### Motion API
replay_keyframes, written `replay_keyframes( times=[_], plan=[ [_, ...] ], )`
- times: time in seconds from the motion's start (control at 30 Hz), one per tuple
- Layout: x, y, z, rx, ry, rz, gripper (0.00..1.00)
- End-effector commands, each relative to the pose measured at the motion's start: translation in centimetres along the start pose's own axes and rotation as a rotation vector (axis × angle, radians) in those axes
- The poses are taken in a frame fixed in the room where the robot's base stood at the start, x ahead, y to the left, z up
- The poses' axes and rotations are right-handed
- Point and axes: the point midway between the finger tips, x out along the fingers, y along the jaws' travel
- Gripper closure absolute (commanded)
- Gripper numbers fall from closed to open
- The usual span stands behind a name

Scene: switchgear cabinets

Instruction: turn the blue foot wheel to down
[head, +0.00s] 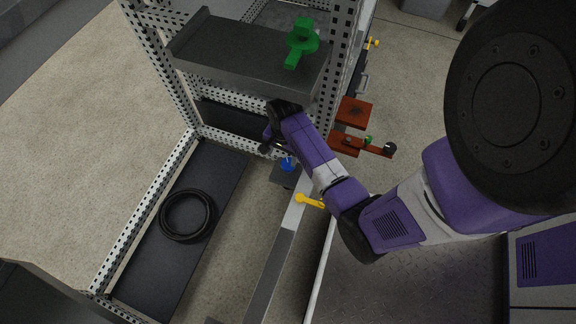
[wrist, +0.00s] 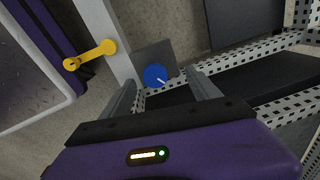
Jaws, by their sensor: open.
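The blue foot wheel (wrist: 155,75) is a small round knob with a pale pointer mark on its face. It sits on a dark grey plate (wrist: 153,58) low beside the cabinet frame. In the head view the wheel (head: 287,164) shows just below my gripper (head: 277,147), partly hidden by it. In the wrist view the two fingers of my gripper (wrist: 160,82) are open and apart, and the wheel appears between and beyond their tips. No contact with the wheel shows. In the wrist view the mark points to the lower right.
A yellow lever (head: 309,200) is on the light rail beside the wheel; it also shows in the wrist view (wrist: 92,54). A green handle (head: 301,43) stands on the upper shelf. Red blocks (head: 354,112) are right of my arm. A black cable coil (head: 188,215) lies left.

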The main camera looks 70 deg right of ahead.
Motion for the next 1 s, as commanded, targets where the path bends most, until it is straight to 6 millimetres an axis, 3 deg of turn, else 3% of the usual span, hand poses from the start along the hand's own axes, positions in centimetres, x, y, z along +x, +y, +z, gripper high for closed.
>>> replay_keyframes(
  times=[0.03,0.2,0.63,1.0],
  plan=[
    [0.7,0.3,-1.3,0.029,-0.003,0.024,0.29],
    [1.3,1.1,-2.5,0.073,-0.013,0.063,0.29],
    [7.3,1.4,-2.4,0.072,-0.013,0.062,0.29],
    [8.3,1.4,-2.4,0.07,-0.012,0.06,0.29]
  ],
)
